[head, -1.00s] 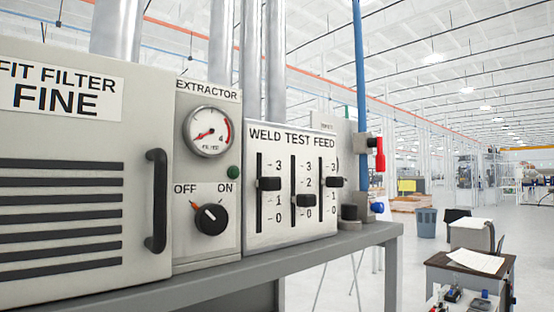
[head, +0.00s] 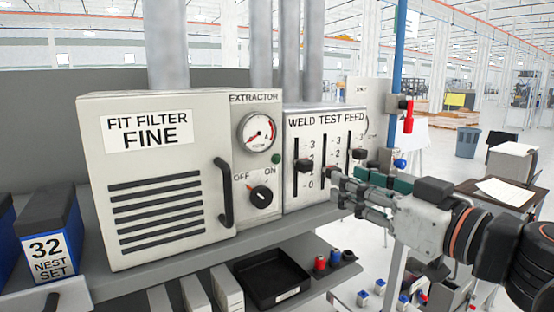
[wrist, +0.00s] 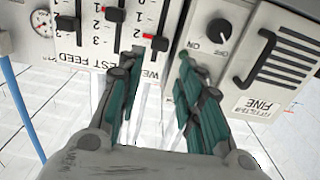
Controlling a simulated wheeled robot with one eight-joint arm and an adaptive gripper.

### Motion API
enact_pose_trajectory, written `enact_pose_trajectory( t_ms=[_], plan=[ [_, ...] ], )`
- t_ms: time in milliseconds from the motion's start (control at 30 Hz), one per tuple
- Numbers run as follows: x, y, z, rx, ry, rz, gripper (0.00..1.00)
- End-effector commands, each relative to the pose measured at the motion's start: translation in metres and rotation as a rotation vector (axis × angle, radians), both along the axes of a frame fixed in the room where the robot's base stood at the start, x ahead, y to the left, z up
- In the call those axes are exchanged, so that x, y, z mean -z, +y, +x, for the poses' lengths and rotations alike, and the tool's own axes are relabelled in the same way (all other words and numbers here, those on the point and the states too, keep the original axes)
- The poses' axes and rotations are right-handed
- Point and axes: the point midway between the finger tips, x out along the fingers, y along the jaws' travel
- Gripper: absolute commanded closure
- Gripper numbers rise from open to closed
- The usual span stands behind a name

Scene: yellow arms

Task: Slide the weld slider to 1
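The weld test feed panel (head: 320,118) has three vertical slots with black knobs and a scale from 0 to 3. In the wrist view, where the panel is upside down, the weld knob (wrist: 157,42) lies just beyond the gap between my fingertips. My gripper (head: 335,178) is in front of the panel and hides part of the test slot. In the wrist view my gripper (wrist: 158,58) has its two fingers apart with nothing between them. Contact with the knob cannot be told.
The extractor (head: 258,150), with gauge and dial, adjoins the panel on the left. The filter box (head: 155,220) and its protruding handle (head: 225,195) stand further left. A red-handled valve (head: 408,118) and blue pipe are at right. A black tray (head: 272,280) lies below the shelf.

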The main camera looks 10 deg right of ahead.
Motion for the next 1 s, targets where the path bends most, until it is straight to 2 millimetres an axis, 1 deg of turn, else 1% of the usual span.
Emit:
enact_pose_trajectory(
  t_ms=[267,467,800,1000],
  plan=[
    [0.0,0.01,0.026,-0.005,0.001,0.001,0.67],
    [0.0,0.018,0.05,-0.005,0.003,0.001,0.67],
    [0.0,0.033,0.097,-0.004,0.003,0.001,0.67],
    [0.0,0.039,0.117,-0.001,0.003,0.001,0.67]
  ],
)
